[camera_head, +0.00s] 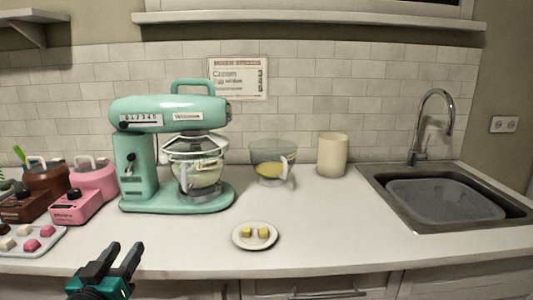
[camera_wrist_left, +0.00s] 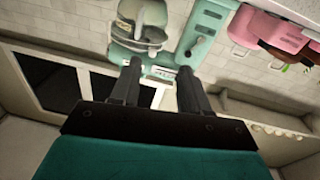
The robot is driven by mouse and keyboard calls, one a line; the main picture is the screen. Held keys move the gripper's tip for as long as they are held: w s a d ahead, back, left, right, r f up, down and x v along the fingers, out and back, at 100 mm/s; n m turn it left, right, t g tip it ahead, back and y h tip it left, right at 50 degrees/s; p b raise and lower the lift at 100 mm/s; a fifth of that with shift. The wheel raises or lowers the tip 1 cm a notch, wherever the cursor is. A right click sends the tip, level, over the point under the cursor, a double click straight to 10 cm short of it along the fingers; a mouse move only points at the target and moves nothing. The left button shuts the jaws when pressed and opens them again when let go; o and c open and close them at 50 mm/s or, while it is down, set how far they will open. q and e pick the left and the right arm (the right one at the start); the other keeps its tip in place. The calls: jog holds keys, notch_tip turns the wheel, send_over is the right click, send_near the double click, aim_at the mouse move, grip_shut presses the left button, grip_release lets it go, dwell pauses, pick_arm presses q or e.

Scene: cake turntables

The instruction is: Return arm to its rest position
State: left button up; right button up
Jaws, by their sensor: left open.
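My left gripper (camera_head: 124,258) is at the lower left of the head view, in front of the counter's front edge. Its two dark fingers are apart with nothing between them. In the left wrist view the same open fingers (camera_wrist_left: 157,84) point toward the mint-green stand mixer (camera_wrist_left: 207,25), which appears upside down and is not touched. In the head view the mixer (camera_head: 130,160) stands on the counter beyond the gripper, with a bowl (camera_head: 195,172) under its head. My right gripper is not in either view.
A white plate (camera_head: 241,244) with two yellow pieces lies near the counter's front edge. A tray (camera_head: 45,246) of pink and white pieces is at left, near pink (camera_head: 92,183) and brown machines. A glass bowl (camera_head: 273,155), a cream canister (camera_head: 332,155) and a sink (camera_head: 375,182) are farther right.

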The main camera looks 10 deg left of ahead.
pick_arm(q)
jog(key=s+d+f+m+g+h, duration=0.1)
jog(key=s+d+f+g, duration=0.1)
jog(key=s+d+f, duration=0.2)
jog(key=s+d+f+m+g+h, duration=0.2)
jog(key=s+d+f, duration=0.3)
jog(key=d+f, duration=0.4)
jog(key=s+d+f+m+g+h, duration=0.2)
jog(key=s+d+f, duration=0.3)
jog(key=f, duration=0.7)
jog(key=shift+s+d+g, duration=0.15)
jog(key=shift+d+g, duration=0.55)
jog(key=shift+g, duration=0.1)
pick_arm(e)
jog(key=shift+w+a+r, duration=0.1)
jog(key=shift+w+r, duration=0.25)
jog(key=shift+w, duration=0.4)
